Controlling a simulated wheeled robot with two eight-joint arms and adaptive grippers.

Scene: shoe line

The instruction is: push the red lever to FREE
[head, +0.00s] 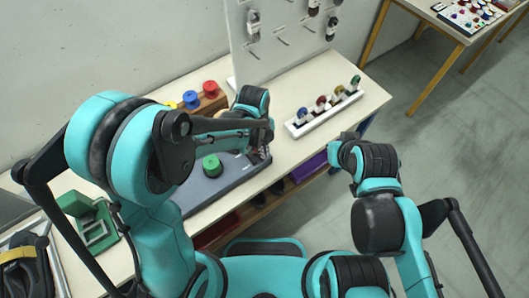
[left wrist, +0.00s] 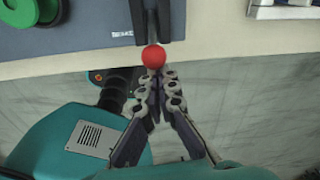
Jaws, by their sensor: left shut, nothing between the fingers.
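The red ball knob (left wrist: 154,57) of the lever shows in the left wrist view, at the end of a dark lever arm (left wrist: 151,22) at the front edge of a blue-grey board (left wrist: 85,38). A label beside the lever appears to read BRAKE. My left gripper (left wrist: 157,80) is shut and empty, its fingertips right at the knob. I cannot tell whether they touch it. In the head view the board (head: 222,182) lies on the table under my left arm, and the lever is hidden there. The fingers of my right gripper do not show.
A green spool (head: 212,165) stands on the board. A white tray (head: 324,113) with several coloured spools lies to the right. A green fixture (head: 88,220) stands at the left. A pegboard (head: 285,35) rises behind.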

